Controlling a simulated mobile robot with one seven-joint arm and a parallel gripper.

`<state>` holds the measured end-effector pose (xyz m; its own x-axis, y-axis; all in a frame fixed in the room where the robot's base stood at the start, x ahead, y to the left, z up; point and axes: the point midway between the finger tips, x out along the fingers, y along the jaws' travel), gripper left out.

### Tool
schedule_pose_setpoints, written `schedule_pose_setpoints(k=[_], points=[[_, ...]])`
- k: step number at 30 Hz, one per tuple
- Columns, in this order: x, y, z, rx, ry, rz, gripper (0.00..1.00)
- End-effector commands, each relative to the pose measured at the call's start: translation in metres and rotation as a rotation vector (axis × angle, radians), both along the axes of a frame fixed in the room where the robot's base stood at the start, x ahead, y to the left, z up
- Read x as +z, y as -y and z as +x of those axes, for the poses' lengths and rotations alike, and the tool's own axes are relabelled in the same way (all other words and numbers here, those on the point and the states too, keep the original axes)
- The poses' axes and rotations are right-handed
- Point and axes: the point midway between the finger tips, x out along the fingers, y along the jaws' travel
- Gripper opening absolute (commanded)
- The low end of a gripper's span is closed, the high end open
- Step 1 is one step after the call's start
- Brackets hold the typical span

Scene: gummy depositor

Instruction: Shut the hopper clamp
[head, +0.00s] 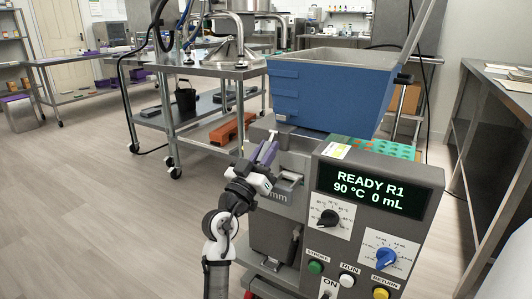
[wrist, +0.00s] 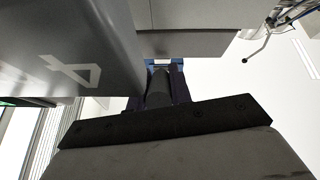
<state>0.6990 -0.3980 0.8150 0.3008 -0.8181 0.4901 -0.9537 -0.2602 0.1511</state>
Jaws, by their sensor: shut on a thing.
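The blue hopper (head: 325,95) sits on top of the depositor, with its rim open upward. My gripper (head: 266,153) is at the left side of the machine, below the hopper's lower left edge. Its purple fingers are shut on the dark handle of the hopper clamp, which shows between the fingertips in the wrist view (wrist: 158,88). A small pale part (head: 271,136) shows just above the fingertips in the head view. The fingers hide most of the clamp, so I cannot tell its angle.
The depositor's front panel (head: 375,180) reads READY R1, 90 °C, 0 mL, with knobs and buttons below. A green mold tray (head: 390,148) lies behind it. A steel cart (head: 215,68) stands behind left; a bench (head: 490,130) stands right. The floor at left is clear.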

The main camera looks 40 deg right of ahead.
Motion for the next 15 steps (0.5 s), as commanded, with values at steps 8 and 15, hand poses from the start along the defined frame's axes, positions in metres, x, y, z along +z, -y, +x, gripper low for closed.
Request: schedule_pose_setpoints(k=[8,15], points=[[0.0006,-0.0001,0.0001,0.000,0.000,-0.001,0.42],[0.0006,-0.0001,0.0001,0.000,0.001,0.000,0.42]])
